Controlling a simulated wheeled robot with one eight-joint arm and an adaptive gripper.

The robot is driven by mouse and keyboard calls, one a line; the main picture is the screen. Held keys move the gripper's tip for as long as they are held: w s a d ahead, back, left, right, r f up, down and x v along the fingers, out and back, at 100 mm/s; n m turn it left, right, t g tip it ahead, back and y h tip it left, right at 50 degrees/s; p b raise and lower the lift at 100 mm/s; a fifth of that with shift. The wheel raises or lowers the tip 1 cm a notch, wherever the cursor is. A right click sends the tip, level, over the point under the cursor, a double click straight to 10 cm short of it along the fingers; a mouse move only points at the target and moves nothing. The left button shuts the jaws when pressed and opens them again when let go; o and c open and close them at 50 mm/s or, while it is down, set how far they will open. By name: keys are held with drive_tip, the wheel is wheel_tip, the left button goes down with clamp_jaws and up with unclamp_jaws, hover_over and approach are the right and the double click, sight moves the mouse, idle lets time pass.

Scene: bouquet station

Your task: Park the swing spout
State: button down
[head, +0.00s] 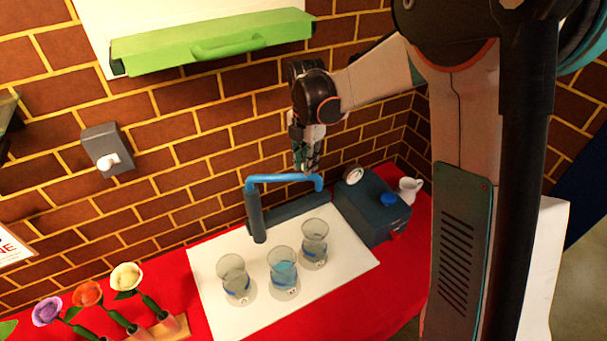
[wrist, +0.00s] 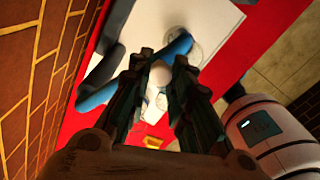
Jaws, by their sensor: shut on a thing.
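The swing spout (head: 275,178) is a bright blue pipe with a dark grey nozzle (head: 256,215) hanging from its left end. Its right end bends down beside a dark box. The nozzle's tip is above the white board, behind the left and middle glasses. My gripper (head: 307,168) reaches down onto the right part of the pipe. The exact contact is partly hidden by the fingers.
Three glasses stand on the white board (head: 215,318): left (head: 234,275), middle (head: 283,270) with blue liquid, and right (head: 314,242). A dark box (head: 365,212) with a blue cap and a white jug (head: 411,188) stand right. Flowers (head: 88,294) are front left. A brick wall rises behind.

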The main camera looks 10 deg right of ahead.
drive_tip(key=w+n, duration=0.4)
drive_tip(key=w, duration=0.2)
drive_tip(key=shift+w+n, duration=0.4)
drive_tip(key=shift+a, duration=0.1)
drive_tip(key=c, duration=1.4)
unclamp_jaws()
drive_tip(key=shift+s, duration=0.15)
